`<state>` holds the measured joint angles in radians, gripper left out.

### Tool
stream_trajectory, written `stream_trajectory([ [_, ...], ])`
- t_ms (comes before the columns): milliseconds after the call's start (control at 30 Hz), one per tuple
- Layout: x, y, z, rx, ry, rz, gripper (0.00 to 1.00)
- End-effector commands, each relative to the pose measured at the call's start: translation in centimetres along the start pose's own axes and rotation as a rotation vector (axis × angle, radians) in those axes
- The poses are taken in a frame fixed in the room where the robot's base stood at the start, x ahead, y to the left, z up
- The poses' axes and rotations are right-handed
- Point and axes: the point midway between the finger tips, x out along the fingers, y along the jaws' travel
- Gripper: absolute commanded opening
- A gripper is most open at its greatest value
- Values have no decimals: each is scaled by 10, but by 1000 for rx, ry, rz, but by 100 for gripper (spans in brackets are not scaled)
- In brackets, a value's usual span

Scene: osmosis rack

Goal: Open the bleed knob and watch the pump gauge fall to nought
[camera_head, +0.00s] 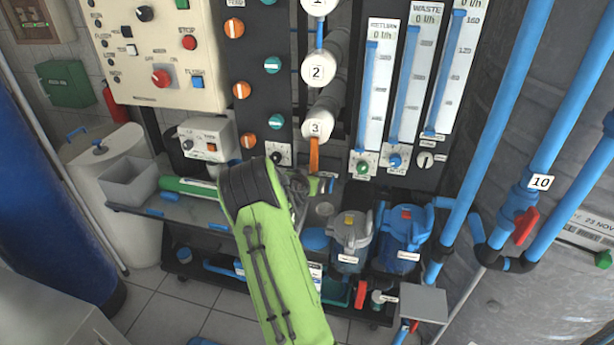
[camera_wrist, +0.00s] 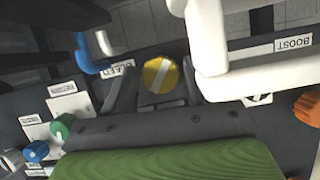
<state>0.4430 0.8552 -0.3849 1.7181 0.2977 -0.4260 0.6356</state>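The bleed knob (camera_wrist: 160,75) is a round yellow knob with a white stripe across its face, in the upper middle of the wrist view. A white label reading BLEED (camera_wrist: 117,69) is beside it, partly covered. My gripper (camera_wrist: 158,84) is open, with one dark finger on each side of the knob; whether the fingers touch it I cannot tell. I cannot make out the pump gauge in either view.
White pipes (camera_wrist: 208,45) and a BOOST label (camera_wrist: 293,43) lie close right of the knob; a blue pipe (camera_wrist: 85,55) is at left. Grey (camera_head: 350,240) and blue (camera_head: 404,235) pumps stand right of my arm. The flow-meter panel (camera_head: 400,170) is above them.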

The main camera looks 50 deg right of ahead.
Motion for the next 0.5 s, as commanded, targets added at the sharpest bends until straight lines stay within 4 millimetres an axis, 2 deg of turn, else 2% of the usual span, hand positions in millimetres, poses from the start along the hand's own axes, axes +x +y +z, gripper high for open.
stream_trajectory([
  [33, 0, 0, 0, 0, 1, 0, 65],
  [67, 0, 0, 0, 0, 1, 0, 69],
  [367, -3, 0, -1, 1, 2, -1, 69],
  [500, -26, -1, -2, 0, 2, -3, 69],
])
